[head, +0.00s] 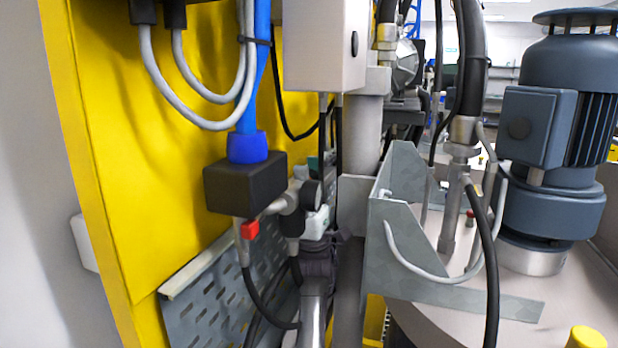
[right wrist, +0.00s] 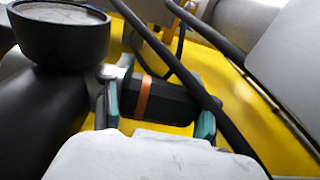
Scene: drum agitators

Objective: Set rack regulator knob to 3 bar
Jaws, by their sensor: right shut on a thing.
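The regulator knob (right wrist: 165,101) is a black ribbed cylinder with an orange band in the right wrist view. My right gripper (right wrist: 160,114) is shut on it, with one teal-padded finger at each end. A round black-rimmed gauge (right wrist: 62,32) sits close by at the upper left; its reading cannot be made out. In the head view the gauge (head: 312,196) is small and turned mostly edge-on, beside the metal fitting. My right gripper (head: 316,222) shows there just below it, and the knob is hard to make out. My left gripper is not in view.
A black box (head: 244,183) with a blue hose and a red tab (head: 250,229) is left of the gauge, before a yellow panel (head: 150,130). A grey bracket (head: 410,235), hanging cables and a motor (head: 562,130) stand to the right.

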